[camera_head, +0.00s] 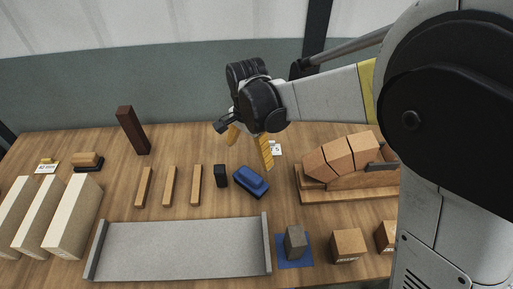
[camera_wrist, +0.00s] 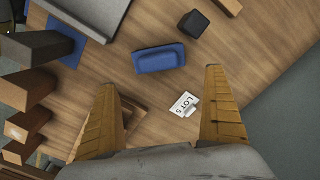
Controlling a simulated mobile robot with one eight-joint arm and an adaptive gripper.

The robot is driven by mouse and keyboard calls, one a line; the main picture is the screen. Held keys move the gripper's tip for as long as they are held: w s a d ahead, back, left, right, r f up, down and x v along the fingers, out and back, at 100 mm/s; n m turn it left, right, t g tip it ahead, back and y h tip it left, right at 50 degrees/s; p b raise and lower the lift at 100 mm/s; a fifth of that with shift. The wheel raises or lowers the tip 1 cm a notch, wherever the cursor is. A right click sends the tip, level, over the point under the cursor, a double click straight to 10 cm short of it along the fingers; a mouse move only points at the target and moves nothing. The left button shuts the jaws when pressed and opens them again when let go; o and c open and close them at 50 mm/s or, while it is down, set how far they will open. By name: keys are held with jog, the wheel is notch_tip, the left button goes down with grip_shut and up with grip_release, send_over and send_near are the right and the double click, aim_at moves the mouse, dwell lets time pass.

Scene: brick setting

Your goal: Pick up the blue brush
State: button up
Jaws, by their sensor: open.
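The blue brush (camera_head: 250,183) lies on the wooden table, right of a small black block. In the wrist view the brush (camera_wrist: 160,60) is a blue block with a dark strip on one long side, just beyond the fingertips. My gripper (camera_head: 250,149) is open, with its yellow fingers pointing down above the table behind the brush. In the wrist view the space between the fingers (camera_wrist: 160,80) is empty. The brush is apart from both fingers.
The black block (camera_head: 220,175) stands close left of the brush, with several wooden strips (camera_head: 170,186) farther left. A grey tray (camera_head: 180,250) lies in front. A brick arch on a wooden base (camera_head: 345,193) is right. A white label card (camera_wrist: 184,104) lies near the brush.

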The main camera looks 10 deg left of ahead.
aim_at(250, 173)
notch_tip(250, 173, down, 6)
jog(key=shift+a+r+b, duration=0.1)
jog(key=shift+b, duration=0.95)
notch_tip(250, 173, down, 5)
jog(key=b, duration=0.2)
jog(key=shift+s+f+b, duration=0.1)
jog(key=shift+f+b, duration=0.1)
jog(key=shift+b, duration=0.2)
jog(key=shift+d+r, duration=0.1)
jog(key=shift+d, duration=0.1)
jog(key=shift+c, duration=0.7)
jog(key=c, duration=1.3)
notch_tip(250, 173, up, 10)
jog(key=p, duration=0.4)
